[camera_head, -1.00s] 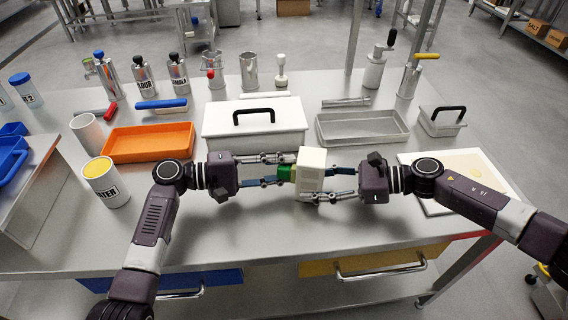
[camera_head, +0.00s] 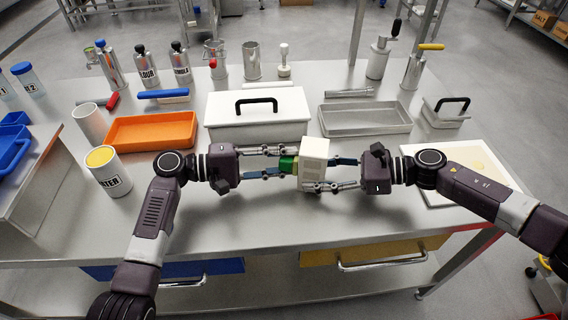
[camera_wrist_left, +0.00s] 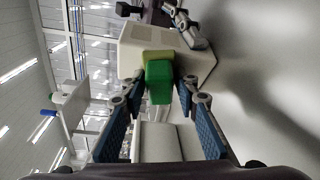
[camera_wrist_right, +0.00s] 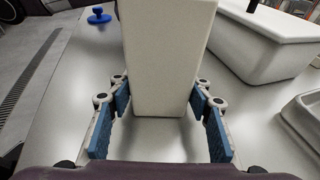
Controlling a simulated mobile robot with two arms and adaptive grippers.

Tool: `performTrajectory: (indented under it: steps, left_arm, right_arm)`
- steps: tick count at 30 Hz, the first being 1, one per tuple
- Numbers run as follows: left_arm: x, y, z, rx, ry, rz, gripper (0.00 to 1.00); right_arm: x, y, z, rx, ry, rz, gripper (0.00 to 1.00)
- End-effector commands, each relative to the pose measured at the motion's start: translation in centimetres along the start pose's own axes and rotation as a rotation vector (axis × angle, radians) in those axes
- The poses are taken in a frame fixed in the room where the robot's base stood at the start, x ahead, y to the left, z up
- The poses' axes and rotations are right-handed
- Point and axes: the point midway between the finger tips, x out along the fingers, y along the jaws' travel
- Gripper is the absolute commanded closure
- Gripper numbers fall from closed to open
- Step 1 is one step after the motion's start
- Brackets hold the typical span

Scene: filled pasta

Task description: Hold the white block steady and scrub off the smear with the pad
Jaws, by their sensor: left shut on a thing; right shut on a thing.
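The white block (camera_head: 314,151) is held upright above the table between my two grippers. My right gripper (camera_head: 333,173) is shut on it from the right; the right wrist view shows the block (camera_wrist_right: 167,60) between its blue fingers. My left gripper (camera_head: 279,161) is shut on the pad (camera_head: 288,164), which has a green back and a yellowish face. In the left wrist view the pad (camera_wrist_left: 159,82) is up against the block's near face (camera_wrist_left: 135,55), apparently touching it. No smear shows; the pad covers part of that face.
A white lidded box (camera_head: 257,130) stands just behind the block, with an orange tray (camera_head: 152,145) left and a grey metal tray (camera_head: 365,131) right. A white board (camera_head: 440,200) lies under my right arm. A labelled canister (camera_head: 115,182) stands near my left arm. The front table is clear.

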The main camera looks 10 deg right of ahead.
Motion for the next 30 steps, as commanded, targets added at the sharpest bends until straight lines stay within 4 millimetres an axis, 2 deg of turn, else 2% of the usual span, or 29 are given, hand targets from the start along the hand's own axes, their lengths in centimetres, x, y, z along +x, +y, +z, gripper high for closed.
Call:
performTrajectory:
  steps: [15,24,30]
  left_arm:
    - [0.8,0.7,-2.2,0.001,-0.001,0.001,0.91]
    - [0.8,0.7,-2.3,0.001,0.000,0.001,0.91]
    - [-0.3,0.7,-2.8,0.000,0.003,0.000,0.91]
  right_arm:
    - [0.1,0.1,-0.1,0.000,0.001,0.003,0.73]
    - [0.1,0.1,-0.1,0.001,0.001,0.003,0.73]
    - [0.1,0.1,-0.1,0.001,0.001,0.003,0.73]
